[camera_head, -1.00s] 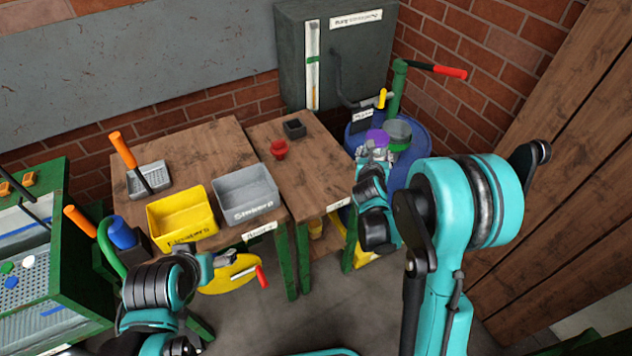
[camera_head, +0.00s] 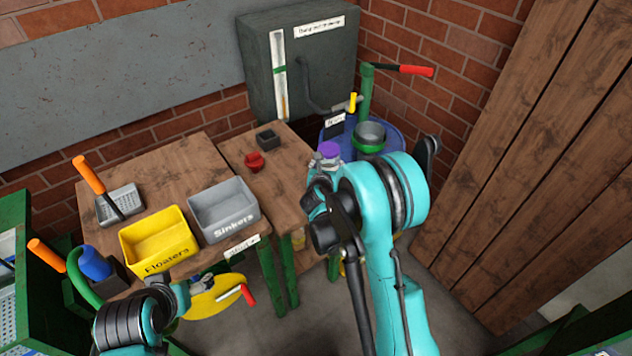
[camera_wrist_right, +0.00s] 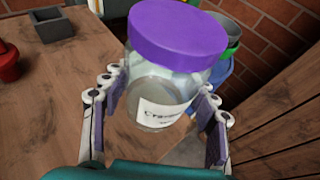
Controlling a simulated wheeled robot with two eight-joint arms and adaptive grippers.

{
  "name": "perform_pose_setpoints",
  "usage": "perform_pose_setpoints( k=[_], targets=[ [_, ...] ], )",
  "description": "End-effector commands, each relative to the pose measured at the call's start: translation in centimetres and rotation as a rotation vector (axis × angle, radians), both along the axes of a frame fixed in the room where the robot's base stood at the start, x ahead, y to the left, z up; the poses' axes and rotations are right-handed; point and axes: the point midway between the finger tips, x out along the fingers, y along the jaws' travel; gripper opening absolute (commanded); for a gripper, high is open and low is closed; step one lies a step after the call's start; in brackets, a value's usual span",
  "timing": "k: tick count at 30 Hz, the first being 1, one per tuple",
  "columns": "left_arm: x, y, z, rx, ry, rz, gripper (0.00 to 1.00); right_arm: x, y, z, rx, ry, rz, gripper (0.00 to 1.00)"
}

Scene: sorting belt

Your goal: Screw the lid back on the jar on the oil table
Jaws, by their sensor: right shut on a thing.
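A clear jar with a purple lid (camera_wrist_right: 178,28) and a white label (camera_wrist_right: 162,114) is between the fingers of my right gripper (camera_wrist_right: 160,115), which is shut on it. The lid sits on top of the jar; how tightly cannot be told. In the head view the purple lid (camera_head: 328,149) shows at the right edge of the narrow wooden table (camera_head: 285,190), and my arm hides most of the jar. In the wrist view the jar is above or beside the tabletop (camera_wrist_right: 50,110). My left gripper (camera_head: 208,281) is low at the left, in front of the wider table; its jaws are unclear.
A red object (camera_head: 255,161) and a dark open box (camera_head: 267,139) stand on the narrow table. Yellow (camera_head: 160,262) and grey (camera_head: 224,220) bins stand on the wider table. A blue drum (camera_head: 398,143) bearing a green-rimmed pot (camera_head: 369,137) stands right. The narrow table's front is clear.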

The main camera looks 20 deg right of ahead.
Motion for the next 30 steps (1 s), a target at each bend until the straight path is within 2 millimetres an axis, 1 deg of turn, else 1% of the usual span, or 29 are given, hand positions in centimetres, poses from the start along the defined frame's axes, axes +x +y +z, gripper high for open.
perform_pose_setpoints(
  k=[1,3,8,19,22,27,30],
  targets=[
    [0.0,0.0,-0.7,0.000,0.000,0.000,0.79,0.6,1.1,-1.0,-0.001,0.000,0.004,0.00],
    [0.0,0.0,-1.1,0.000,0.000,0.000,0.79,1.1,2.1,-1.7,0.000,0.000,0.003,0.00],
    [0.0,0.0,-1.5,0.000,0.000,0.000,0.79,1.9,3.4,-2.4,-0.001,-0.001,0.001,0.00],
    [0.0,0.0,-1.5,0.000,0.000,0.000,0.79,1.9,3.5,-2.5,0.000,0.000,0.000,0.00],
    [0.0,0.0,-2.1,0.000,0.000,0.000,0.79,1.9,3.5,-3.6,0.000,0.000,-0.001,0.00],
    [0.0,0.0,-3.6,0.000,0.000,0.000,0.79,1.9,3.5,-6.2,0.000,0.000,0.000,0.00],
    [0.0,0.0,-3.6,0.000,0.000,0.000,0.79,1.9,3.5,-6.5,0.000,0.000,0.000,0.00]
  ],
)
